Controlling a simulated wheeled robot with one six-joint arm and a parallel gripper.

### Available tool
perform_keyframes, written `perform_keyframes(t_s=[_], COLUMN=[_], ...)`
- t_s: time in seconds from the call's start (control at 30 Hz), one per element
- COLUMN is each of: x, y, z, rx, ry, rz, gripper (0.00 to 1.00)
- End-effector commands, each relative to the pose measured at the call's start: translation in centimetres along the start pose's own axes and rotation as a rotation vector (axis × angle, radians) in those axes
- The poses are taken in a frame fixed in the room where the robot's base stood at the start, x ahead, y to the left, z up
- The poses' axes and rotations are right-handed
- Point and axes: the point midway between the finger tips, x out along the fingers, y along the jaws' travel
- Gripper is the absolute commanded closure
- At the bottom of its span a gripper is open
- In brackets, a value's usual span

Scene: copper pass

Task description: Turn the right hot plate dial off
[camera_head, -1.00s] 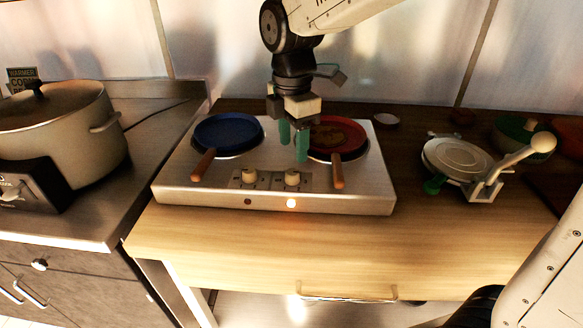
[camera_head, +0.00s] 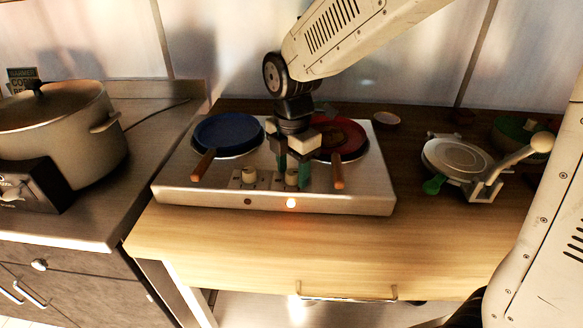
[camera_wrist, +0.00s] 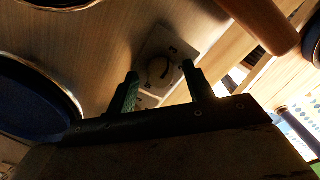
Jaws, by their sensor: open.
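The hot plate (camera_head: 365,203) is a silver unit with two dials on its front part. The right dial (camera_head: 291,177) is a pale knob, and the light (camera_head: 291,203) below it glows. The left dial (camera_head: 249,176) stands beside it, above a dark light (camera_head: 248,201). My gripper (camera_head: 293,176) points down over the right dial with its green fingers apart, one on each side of the knob in the picture, holding nothing. In the wrist view, a round dial (camera_wrist: 160,70) on its plate shows between and just beyond the fingertips. I cannot tell whether the fingers touch it.
A blue pan (camera_head: 227,131) sits on the left burner and a red pan (camera_head: 343,138) on the right; their wooden handles reach forward beside the dials. A large pot (camera_head: 60,125) stands left. A metal press (camera_head: 460,157) stands right. The wooden counter front is clear.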

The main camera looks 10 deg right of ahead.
Motion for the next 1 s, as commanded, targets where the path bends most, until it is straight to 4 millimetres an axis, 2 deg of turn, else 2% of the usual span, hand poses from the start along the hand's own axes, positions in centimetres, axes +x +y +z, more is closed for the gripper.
perform_keyframes(t_s=[0.1, 0.13, 0.27, 0.3, 0.67, 1.0], x=[-0.01, -0.01, -0.03, -0.03, -0.06, -0.08], y=[-0.01, -0.01, -0.01, 0.0, 0.03, 0.05], z=[0.0, 0.0, -0.01, -0.01, -0.03, -0.04], rx=[0.0, 0.0, 0.0, 0.0, 0.045, 0.278], ry=[0.0, 0.0, 0.0, 0.0, 0.0, 0.0], rz=[0.0, 0.0, 0.0, 0.0, 0.001, 0.001], gripper=[0.48, 0.54, 0.9, 0.93, 0.93, 0.93])
